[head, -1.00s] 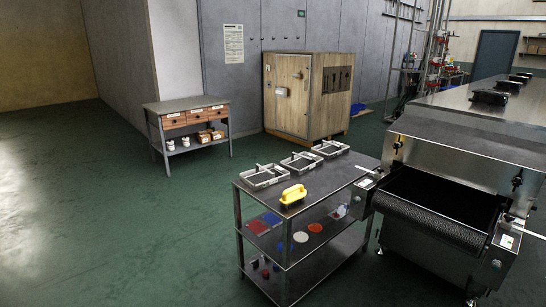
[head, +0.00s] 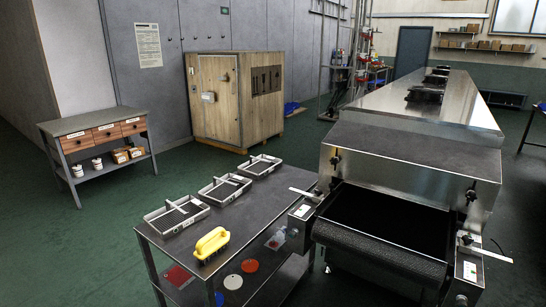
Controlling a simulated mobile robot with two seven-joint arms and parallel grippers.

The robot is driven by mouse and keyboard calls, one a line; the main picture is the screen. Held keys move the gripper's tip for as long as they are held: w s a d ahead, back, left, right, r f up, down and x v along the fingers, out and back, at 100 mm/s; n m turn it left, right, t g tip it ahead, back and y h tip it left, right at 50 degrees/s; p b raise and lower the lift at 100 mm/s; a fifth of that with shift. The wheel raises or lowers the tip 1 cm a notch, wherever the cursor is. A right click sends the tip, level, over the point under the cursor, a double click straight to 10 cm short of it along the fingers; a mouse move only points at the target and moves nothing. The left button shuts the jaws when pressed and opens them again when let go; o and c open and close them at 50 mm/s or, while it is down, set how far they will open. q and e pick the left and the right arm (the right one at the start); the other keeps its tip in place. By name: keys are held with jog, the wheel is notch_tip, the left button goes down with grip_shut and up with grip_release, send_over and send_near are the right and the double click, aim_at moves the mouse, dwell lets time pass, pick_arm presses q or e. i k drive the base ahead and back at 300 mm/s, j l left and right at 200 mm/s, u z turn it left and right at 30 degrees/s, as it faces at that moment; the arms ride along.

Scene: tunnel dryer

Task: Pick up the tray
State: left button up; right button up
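Three grey metal trays with mesh bottoms stand in a row on the dark top of a steel cart in the head view. The near tray (head: 150,221) is at the left, the middle tray (head: 216,199) is beyond it, and the far tray (head: 279,168) is closest to the dryer. I cannot tell which one the task means. No gripper touches any of them. Neither my left nor my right gripper shows in this view.
A yellow-handled brush (head: 211,240) lies on the cart top (head: 262,212) in front of the trays. The tunnel dryer (head: 420,160) with its dark belt (head: 380,250) stands right of the cart. A bench with drawers (head: 95,125) and a wooden cabinet (head: 225,95) stand behind. Green floor at left is clear.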

aim_at(258, 167)
jog(key=i+l+u, duration=0.15)
jog(key=i+l, duration=0.3)
jog(key=i+l+u, duration=0.2)
jog(key=i+l, duration=0.2)
jog(key=l+u, duration=0.1)
jog(key=u, duration=0.7)
jog(key=i+j+u, duration=0.15)
jog(key=j, duration=0.25)
jog(key=i+j+u, duration=0.15)
jog(key=j, duration=0.3)
jog(key=i+j+u, duration=0.15)
jog(key=j, duration=0.2)
jog(key=i+j+u, duration=0.4)
jog(key=i+j, duration=0.3)
jog(key=i+z, duration=0.1)
jog(key=i, duration=0.65)
jog(key=i+j+z, duration=0.1)
jog(key=i, duration=0.65)
